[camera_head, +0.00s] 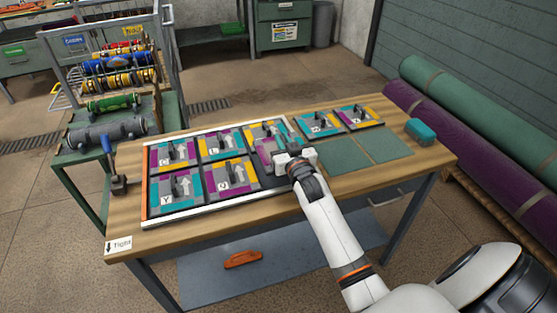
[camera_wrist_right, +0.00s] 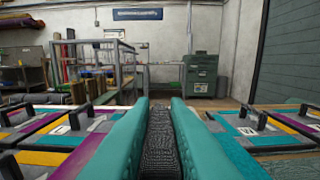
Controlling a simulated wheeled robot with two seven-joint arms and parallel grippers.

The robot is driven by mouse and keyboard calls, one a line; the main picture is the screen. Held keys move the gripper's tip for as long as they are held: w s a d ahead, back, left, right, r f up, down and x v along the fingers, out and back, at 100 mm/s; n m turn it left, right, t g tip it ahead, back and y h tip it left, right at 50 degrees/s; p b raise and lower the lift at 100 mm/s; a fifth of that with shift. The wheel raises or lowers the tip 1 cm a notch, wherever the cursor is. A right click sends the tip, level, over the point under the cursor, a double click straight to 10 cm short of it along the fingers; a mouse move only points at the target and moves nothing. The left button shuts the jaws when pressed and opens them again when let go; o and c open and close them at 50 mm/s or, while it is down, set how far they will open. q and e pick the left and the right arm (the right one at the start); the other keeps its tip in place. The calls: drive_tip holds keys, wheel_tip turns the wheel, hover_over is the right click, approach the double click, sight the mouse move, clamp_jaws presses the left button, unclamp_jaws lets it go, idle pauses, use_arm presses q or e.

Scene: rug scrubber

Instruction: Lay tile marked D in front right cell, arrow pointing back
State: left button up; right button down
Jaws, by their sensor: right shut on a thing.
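My right gripper (camera_head: 287,158) is over the front right cell of the white-edged frame (camera_head: 222,202), shut on a tile's dark handle. The tile (camera_head: 266,152) under it shows only in part, with a purple and grey area; its letter and arrow are hidden by the gripper. I cannot tell whether it lies flat in the cell. In the right wrist view the teal fingers (camera_wrist_right: 158,140) stand on either side of a dark textured strip. The other cells hold tiles with black handles, including one marked Y (camera_head: 175,190) at front left. My left gripper is not in view.
Two more tiles (camera_head: 320,124) (camera_head: 358,117) lie on the table right of the frame. Bare green mats (camera_head: 345,156) and a teal block (camera_head: 421,131) are at the right. A clamp (camera_head: 117,178) stands at the left edge. Rolled rugs (camera_head: 475,110) lie beyond the table.

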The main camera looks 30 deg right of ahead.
drive_tip(key=shift+f, duration=0.9)
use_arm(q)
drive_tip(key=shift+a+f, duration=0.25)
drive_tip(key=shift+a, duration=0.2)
use_arm(e)
drive_tip(key=shift+a+f, duration=0.1)
drive_tip(key=shift+f, duration=1.55)
use_arm(q)
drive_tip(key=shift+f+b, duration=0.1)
drive_tip(key=shift+b, duration=0.2)
use_arm(e)
drive_tip(key=c, duration=1.4)
unclamp_jaws()
drive_tip(key=shift+f, duration=0.1)
